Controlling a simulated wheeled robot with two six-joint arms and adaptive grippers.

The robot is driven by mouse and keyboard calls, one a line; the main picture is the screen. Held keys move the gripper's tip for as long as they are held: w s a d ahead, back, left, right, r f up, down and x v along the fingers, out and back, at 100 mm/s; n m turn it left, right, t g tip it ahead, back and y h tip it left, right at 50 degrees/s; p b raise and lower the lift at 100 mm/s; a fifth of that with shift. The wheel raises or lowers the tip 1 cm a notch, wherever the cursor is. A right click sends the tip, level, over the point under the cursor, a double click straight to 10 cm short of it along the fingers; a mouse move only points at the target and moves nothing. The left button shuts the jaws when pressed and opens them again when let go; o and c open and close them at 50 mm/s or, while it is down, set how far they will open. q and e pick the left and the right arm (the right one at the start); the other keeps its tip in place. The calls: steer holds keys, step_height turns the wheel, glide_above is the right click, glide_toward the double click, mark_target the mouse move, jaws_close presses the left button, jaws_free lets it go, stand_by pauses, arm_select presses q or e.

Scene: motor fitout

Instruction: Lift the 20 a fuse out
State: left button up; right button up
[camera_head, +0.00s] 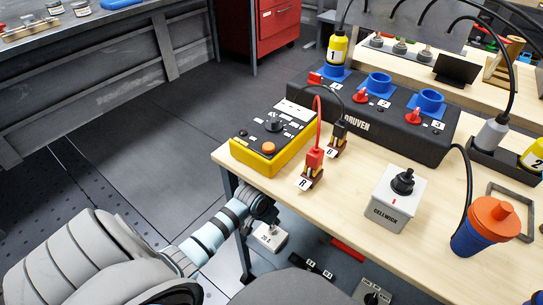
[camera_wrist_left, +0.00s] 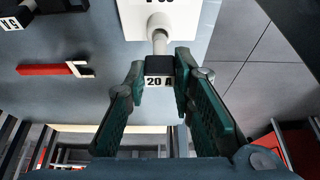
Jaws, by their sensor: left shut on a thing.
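The 20 A fuse (camera_wrist_left: 160,66) is a small dark block with a white "20 A" label, seen in the left wrist view. My left gripper (camera_wrist_left: 160,76) has its green-padded fingers on both sides of it and is shut on it. A pale post stands between the fuse and a white labelled block (camera_wrist_left: 158,14); I cannot tell whether the fuse is still seated. In the head view my left gripper (camera_head: 266,214) is low beside the table's front edge, above the white block (camera_head: 270,237). The fuse is hidden there. My right gripper is not in view.
The wooden table (camera_head: 345,225) carries a yellow meter (camera_head: 272,139), red and black probes, a CELLWICK box (camera_head: 395,202) and a blue cup with an orange lid (camera_head: 483,228). Its edge is close to my left arm. Below lies a red-handled item (camera_wrist_left: 52,69).

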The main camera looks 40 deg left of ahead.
arm_select(q)
steer(key=s+p, duration=0.5)
steer(key=s, duration=1.3)
steer(key=shift+d+r, duration=0.2)
steer(key=shift+r, duration=0.05)
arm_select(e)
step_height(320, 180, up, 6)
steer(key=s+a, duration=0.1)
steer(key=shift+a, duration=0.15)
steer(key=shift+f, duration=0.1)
